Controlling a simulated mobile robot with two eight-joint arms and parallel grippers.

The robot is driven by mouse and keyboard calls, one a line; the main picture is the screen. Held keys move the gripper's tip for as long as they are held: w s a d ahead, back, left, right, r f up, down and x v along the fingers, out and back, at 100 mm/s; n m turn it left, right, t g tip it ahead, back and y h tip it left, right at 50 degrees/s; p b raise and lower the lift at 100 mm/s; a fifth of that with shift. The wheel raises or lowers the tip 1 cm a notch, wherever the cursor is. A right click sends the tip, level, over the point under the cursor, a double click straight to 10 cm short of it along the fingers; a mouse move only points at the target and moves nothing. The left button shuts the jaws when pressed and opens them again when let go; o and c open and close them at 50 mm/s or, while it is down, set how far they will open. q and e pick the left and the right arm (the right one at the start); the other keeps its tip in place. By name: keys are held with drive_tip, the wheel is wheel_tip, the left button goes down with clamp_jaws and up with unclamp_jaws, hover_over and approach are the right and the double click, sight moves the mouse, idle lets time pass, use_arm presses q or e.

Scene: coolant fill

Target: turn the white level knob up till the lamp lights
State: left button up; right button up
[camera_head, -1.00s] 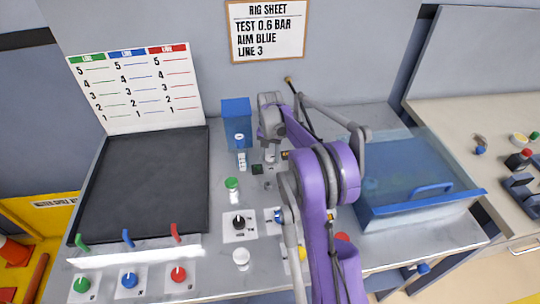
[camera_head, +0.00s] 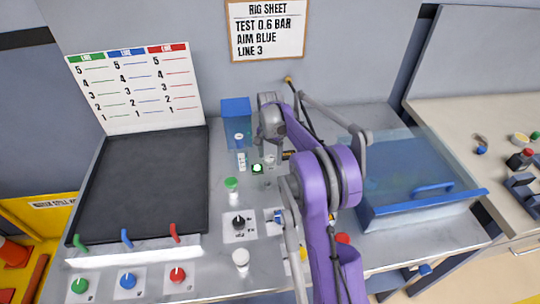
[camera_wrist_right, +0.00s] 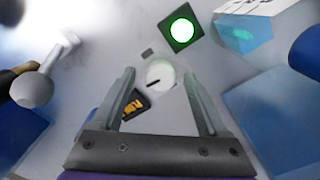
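The white level knob (camera_wrist_right: 159,75) with a dark pointer line shows in the right wrist view, between the two finger tips. My right gripper (camera_wrist_right: 160,80) is open, with a visible gap between each finger and the knob. The square black lamp (camera_wrist_right: 182,30) just beyond the knob glows bright green. The lamp (camera_head: 257,168) is also lit in the head view. There my right arm comes in from the front and its gripper is over the middle of the bench, mostly hidden by its own links. My left gripper is not in view.
A blue container (camera_head: 236,113) stands behind the lamp. A blue-edged clear box (camera_head: 420,210) is at right, a dark panel (camera_head: 145,185) at left.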

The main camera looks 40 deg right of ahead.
sight(270, 157)
drive_tip(key=shift+r, duration=0.1)
wheel_tip(270, 157, up, 11)
drive_tip(key=shift+f, duration=0.2)
idle(0.4)
drive_tip(key=shift+s+f, duration=0.1)
idle(0.4)
